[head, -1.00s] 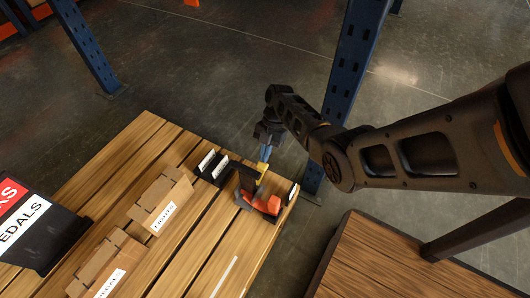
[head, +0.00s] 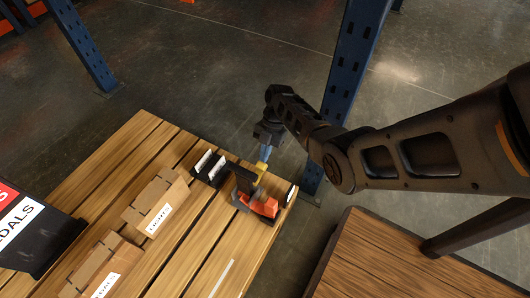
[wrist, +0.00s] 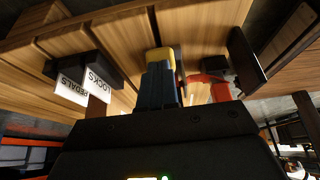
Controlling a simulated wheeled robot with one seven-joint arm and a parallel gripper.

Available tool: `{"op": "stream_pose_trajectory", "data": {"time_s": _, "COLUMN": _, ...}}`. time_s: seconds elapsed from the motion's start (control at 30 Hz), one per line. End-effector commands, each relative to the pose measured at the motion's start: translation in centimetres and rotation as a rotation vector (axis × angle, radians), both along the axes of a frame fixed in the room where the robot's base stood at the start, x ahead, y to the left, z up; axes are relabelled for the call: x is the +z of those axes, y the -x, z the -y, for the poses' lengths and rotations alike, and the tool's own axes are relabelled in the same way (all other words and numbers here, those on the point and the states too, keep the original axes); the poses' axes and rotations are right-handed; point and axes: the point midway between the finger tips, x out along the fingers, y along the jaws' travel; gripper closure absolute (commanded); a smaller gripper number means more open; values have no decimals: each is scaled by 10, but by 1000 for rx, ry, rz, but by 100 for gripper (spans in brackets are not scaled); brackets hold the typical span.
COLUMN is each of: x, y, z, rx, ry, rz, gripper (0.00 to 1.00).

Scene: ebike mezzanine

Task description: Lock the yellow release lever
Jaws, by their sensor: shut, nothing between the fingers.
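A small orange and black device (head: 265,206) sits on the wooden table near its right corner. A yellow piece, apparently the release lever (head: 261,169), shows just above it, right at the tips of my gripper (head: 265,154). In the wrist view the blue fingers of my gripper (wrist: 161,82) are closed together, with the yellow lever (wrist: 160,57) at their ends. I cannot tell whether they touch it or whether the yellow is part of the fingertips. The device's red-orange part (wrist: 207,80) shows right of the fingers. The lever's lower part is hidden.
A black holder with white labels (head: 208,167) stands close left of the device. Cardboard boxes (head: 156,202) and a black sign-fronted bin (head: 35,232) lie farther left. A blue rack post (head: 340,100) rises behind my arm. Another wooden surface (head: 370,255) is at right.

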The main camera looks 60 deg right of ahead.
Motion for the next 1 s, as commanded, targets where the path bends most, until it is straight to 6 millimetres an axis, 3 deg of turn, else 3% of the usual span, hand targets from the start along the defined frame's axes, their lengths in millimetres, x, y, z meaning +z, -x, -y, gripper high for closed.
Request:
{"op": "stream_pose_trajectory", "data": {"time_s": 0.43, "x": -17, "y": 0, "z": 6, "rx": 0, "ry": 0, "rz": 0, "gripper": 100}}
{"op": "stream_pose_trajectory", "data": {"time_s": 1.0, "x": -12, "y": 1, "z": -7, "rx": 2, "ry": -2, "rz": -1, "gripper": 100}}
